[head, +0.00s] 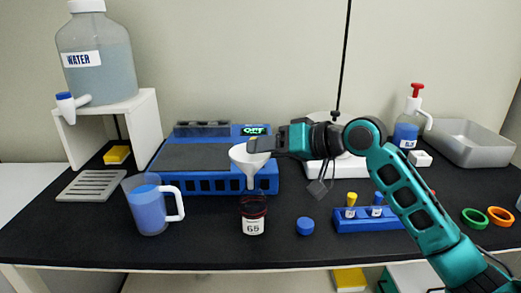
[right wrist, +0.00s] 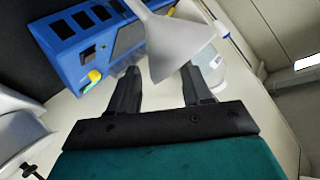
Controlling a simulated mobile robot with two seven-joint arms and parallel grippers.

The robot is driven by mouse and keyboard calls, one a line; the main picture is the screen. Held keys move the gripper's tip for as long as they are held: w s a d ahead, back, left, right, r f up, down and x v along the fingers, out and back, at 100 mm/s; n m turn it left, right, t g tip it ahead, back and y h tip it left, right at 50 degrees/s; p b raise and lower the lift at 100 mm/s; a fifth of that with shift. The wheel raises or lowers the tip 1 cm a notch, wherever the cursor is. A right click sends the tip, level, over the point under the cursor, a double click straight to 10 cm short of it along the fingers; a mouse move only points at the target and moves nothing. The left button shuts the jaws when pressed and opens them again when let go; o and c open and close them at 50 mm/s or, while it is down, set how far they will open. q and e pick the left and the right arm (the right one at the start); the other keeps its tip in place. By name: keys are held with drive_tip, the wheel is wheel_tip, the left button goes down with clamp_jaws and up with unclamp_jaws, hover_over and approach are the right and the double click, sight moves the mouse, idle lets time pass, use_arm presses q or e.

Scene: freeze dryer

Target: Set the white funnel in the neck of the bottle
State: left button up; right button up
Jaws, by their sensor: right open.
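The white funnel (head: 250,160) is upright, wide end up, over the dark red bottle (head: 253,226) labelled 65. Its stem points down at the bottle's mouth; I cannot tell how deep it reaches. My right gripper (head: 268,146) is at the funnel's right rim. In the right wrist view, its two fingers (right wrist: 160,80) are spread apart. The funnel (right wrist: 178,42) lies just beyond and between the fingertips there, and no finger visibly clamps it. My left gripper is not in view.
Behind the bottle is a blue device (head: 205,183). A blue jug (head: 149,208) stands left, and a blue cap (head: 305,225) lies right. A blue rack (head: 365,223) with yellow and blue tops is farther right. The table front is mostly clear.

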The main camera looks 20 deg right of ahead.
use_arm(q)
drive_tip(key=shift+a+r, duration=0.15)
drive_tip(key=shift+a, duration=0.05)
use_arm(e)
drive_tip(key=v, duration=1)
drive_tip(key=shift+s, duration=0.1)
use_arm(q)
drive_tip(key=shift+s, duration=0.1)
use_arm(e)
drive_tip(key=shift+d, duration=0.1)
